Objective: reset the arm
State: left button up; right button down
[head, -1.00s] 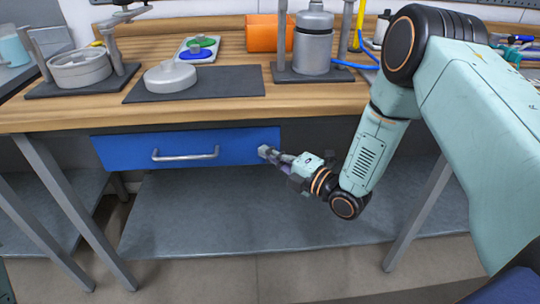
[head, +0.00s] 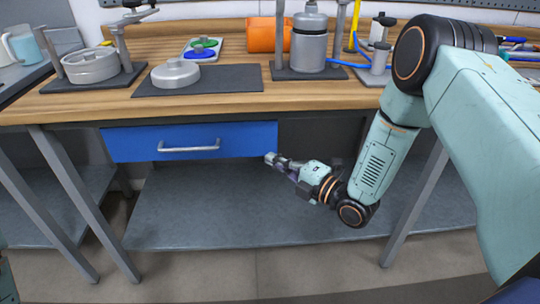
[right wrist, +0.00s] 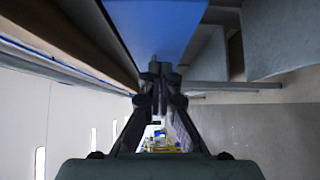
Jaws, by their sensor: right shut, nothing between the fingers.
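My right arm comes in from the right in the head view. Its right gripper (head: 274,159) is shut and empty, near the lower right corner of the blue drawer (head: 135,145), below the tabletop. In the right wrist view the shut fingers (right wrist: 156,85) point toward the blue drawer face (right wrist: 150,25). I cannot tell whether they touch it. My left gripper is not in view.
The wooden workbench (head: 330,95) carries a grey round lid (head: 176,73) on a dark mat, a grey vessel (head: 309,42) on a stand, and an orange cylinder (head: 265,36). A grey lower shelf (head: 220,215) and a metal leg (head: 85,205) are below. Floor in front is clear.

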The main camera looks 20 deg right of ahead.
jog(key=p+v, duration=0.2)
jog(key=v, duration=0.4)
jog(key=s+f+m+g+h, duration=0.65)
jog(key=s+f+m, duration=0.45)
jog(key=f+m, duration=0.45)
jog(key=s+f+m+g+h, duration=0.1)
jog(key=s+m+g, duration=0.3)
jog(key=s, duration=0.7)
jog(key=s+a+f+m+g+h, duration=0.1)
jog(key=s+m+g, duration=0.3)
jog(key=s, duration=0.7)
jog(key=shift+s+m+g, duration=0.15)
jog(key=shift+m+g, duration=0.2)
jog(key=shift+g, duration=0.2)
